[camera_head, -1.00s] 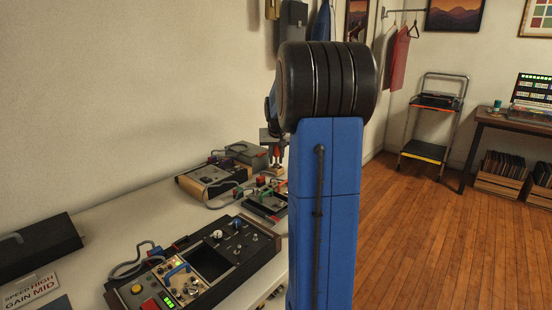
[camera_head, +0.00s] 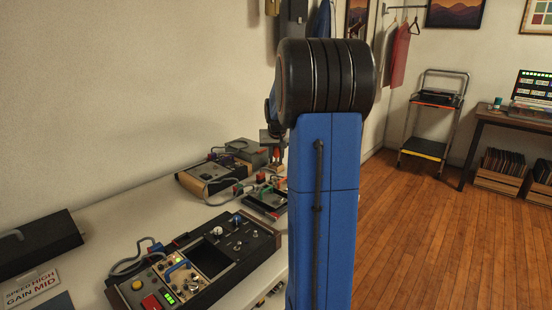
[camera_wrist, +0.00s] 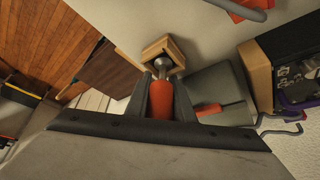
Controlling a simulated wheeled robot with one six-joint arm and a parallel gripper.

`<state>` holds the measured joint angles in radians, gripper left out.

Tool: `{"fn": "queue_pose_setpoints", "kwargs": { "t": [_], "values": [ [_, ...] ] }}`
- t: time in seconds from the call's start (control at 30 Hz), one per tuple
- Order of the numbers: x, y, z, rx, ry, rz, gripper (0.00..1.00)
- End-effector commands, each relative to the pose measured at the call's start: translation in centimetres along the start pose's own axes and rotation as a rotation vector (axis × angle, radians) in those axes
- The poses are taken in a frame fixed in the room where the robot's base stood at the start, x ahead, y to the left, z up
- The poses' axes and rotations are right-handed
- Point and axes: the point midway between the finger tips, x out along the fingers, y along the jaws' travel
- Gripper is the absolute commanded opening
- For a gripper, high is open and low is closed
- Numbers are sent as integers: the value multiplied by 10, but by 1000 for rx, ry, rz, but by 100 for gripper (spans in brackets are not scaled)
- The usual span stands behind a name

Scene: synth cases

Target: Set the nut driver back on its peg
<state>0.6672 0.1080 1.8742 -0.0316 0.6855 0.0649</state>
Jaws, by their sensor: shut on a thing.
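My gripper (camera_wrist: 162,92) is shut on the nut driver, around its orange-red handle (camera_wrist: 161,104), in the wrist view. The nut driver's silver metal end points away from my gripper toward a small wooden holder (camera_wrist: 152,50) with a dark square inside. The metal end overlaps the holder's opening in this view; I cannot tell whether they touch. In the head view the red handle (camera_head: 277,154) shows small beside my blue arm, just above the light wood of the holder (camera_head: 279,166). My arm hides much of this spot.
A grey box (camera_wrist: 220,88) stands close beside the holder, with another red-orange handle (camera_wrist: 208,110) by it. A large control console (camera_head: 240,256) and several smaller devices crowd the white bench (camera_head: 110,215). Wooden floor lies open at right.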

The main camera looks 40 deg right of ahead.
Motion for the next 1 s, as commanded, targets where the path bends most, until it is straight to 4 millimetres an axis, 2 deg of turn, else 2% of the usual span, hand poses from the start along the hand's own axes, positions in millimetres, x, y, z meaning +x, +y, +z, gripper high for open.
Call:
{"fn": "queue_pose_setpoints", "kwargs": {
  "t": [0.07, 0.1, 0.17, 0.43, 0.57, 1.0],
  "values": [
    [1, 0, 1, 0, 0, 0, 0],
    [1, 0, 0, 0, 0, 0, 29],
    [1, 0, 0, 0, 0, 0, 43],
    [0, 0, 0, 0, 0, 0, 43],
    [-10, 0, 0, 0, 1, 0, 43],
    [-93, 0, 0, 0, 3, 0, 43]
  ]
}}
